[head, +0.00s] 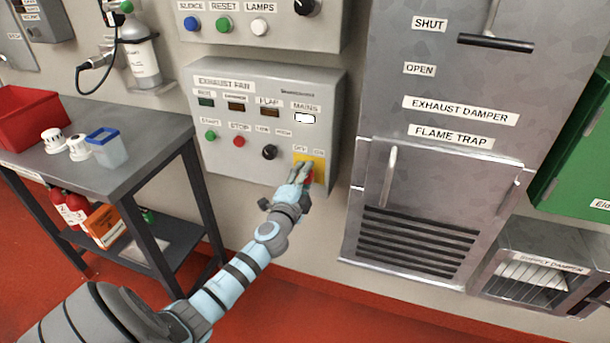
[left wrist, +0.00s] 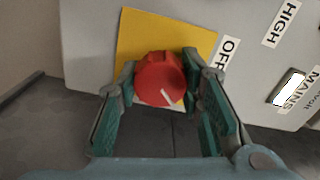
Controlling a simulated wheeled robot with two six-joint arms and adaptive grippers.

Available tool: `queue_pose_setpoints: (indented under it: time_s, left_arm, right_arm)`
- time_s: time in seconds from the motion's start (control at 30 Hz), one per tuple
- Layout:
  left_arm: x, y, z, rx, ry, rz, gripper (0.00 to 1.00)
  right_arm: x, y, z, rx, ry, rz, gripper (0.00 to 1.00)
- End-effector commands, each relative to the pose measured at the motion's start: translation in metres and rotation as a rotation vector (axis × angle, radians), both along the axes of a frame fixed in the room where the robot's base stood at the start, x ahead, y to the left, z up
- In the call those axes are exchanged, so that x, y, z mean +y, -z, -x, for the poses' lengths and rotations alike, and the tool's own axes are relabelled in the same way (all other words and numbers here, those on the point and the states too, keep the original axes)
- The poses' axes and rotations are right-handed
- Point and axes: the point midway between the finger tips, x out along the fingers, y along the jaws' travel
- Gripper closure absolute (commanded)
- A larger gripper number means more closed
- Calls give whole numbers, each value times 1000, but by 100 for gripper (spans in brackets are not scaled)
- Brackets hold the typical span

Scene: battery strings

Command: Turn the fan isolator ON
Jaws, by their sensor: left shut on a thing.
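The fan isolator is a red rotary knob (left wrist: 160,78) on a yellow plate (left wrist: 128,35), at the lower right of the exhaust fan panel (head: 230,160). My left gripper (left wrist: 160,95) has its fingers on both sides of the knob and is shut on it. In the head view the gripper (head: 300,174) covers most of the knob. The knob's white mark points to the lower right in the left wrist view, away from the OFF label (left wrist: 228,55). The ON label is hidden in that view. The white MAINS lamp (head: 305,118) looks bright. My right gripper is not in view.
Close by on the panel are a black knob (head: 269,152), a red STOP button (head: 239,141) and a green START button (head: 210,135). A grey table (head: 150,125) stands at the left. The flame trap door (head: 425,190) with its handle is at the right.

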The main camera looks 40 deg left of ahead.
Motion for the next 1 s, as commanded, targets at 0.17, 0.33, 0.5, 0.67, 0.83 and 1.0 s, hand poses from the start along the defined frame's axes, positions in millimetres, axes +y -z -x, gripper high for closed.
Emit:
queue_pose_setpoints:
  time_s: [0.17,0.33,0.5,0.67,0.83,1.0]
  left_arm:
    - [0,-1,0,15,1,-49,94]
    - [-1,-1,0,22,1,-70,94]
    - [-1,-1,0,23,1,-73,94]
    - [-1,-1,0,23,2,-71,94]
    - [-1,-1,0,22,1,-71,46]
    - [-1,-1,0,23,2,-70,46]
  right_arm:
    - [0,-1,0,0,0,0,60]
    - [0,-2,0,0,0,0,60]
    - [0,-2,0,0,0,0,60]
    - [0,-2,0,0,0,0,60]
    - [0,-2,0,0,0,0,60]
    - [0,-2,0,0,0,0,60]
